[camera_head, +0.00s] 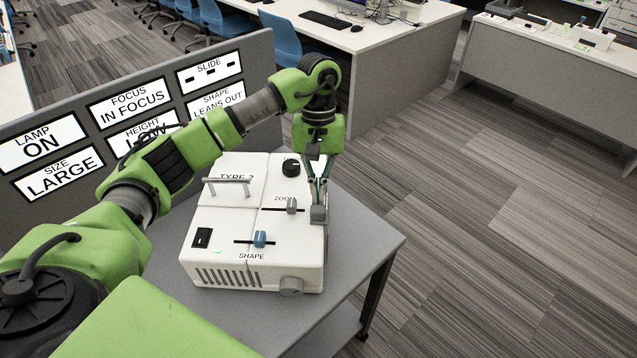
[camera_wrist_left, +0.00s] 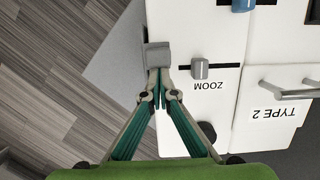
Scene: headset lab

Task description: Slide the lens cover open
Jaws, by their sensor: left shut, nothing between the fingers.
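A white box-shaped device (camera_head: 215,262) stands on a grey table. A grey block (camera_head: 319,214) sits at its right edge; it looks like the tab of the lens cover, but no label on it shows. My left gripper (camera_head: 318,198) points down at this block, with its fingers shut and nothing between them. In the left wrist view the closed fingertips (camera_wrist_left: 158,76) are right at the grey block (camera_wrist_left: 157,55); I cannot tell whether they touch. A grey ZOOM slider (camera_head: 292,205) and a blue SHAPE slider (camera_head: 260,239) are on top. My right gripper is not in view.
The device also has a handle (camera_head: 228,181), a black dial (camera_head: 291,168), a switch (camera_head: 202,238) and a grey side knob (camera_head: 290,287). A grey partition with signs (camera_head: 133,95) stands behind. The table (camera_head: 375,235) is clear to the device's right.

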